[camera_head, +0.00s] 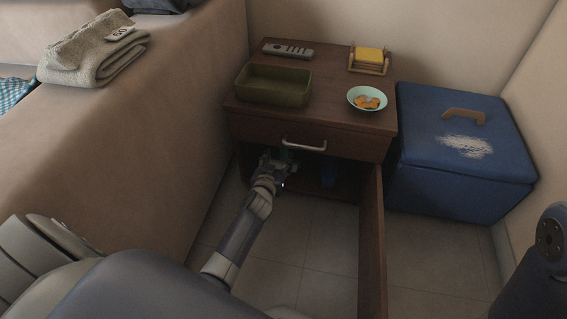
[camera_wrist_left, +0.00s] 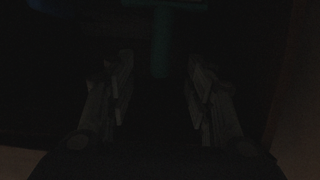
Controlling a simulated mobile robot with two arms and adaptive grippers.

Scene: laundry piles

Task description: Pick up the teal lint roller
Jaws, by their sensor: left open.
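The teal lint roller (camera_wrist_left: 162,45) shows dimly in the dark left wrist view, with its handle pointing toward me and a wider part at the top edge. My left gripper (camera_head: 277,162) reaches into the open compartment of the brown nightstand (camera_head: 345,122). In the left wrist view its two fingers are apart, one on each side of the handle's line. The handle's near end lies about level with the fingertips; I cannot tell whether they touch it. In the head view a small green patch beside the gripper may be the roller. My right gripper is out of view.
The open door (camera_head: 372,240) stands right of my left arm. A blue object (camera_head: 328,172) is inside the compartment. On top are a green tray (camera_head: 273,88), a bowl (camera_head: 367,98), a remote (camera_head: 288,49) and a sponge holder (camera_head: 369,60). A blue box (camera_head: 460,150) stands right.

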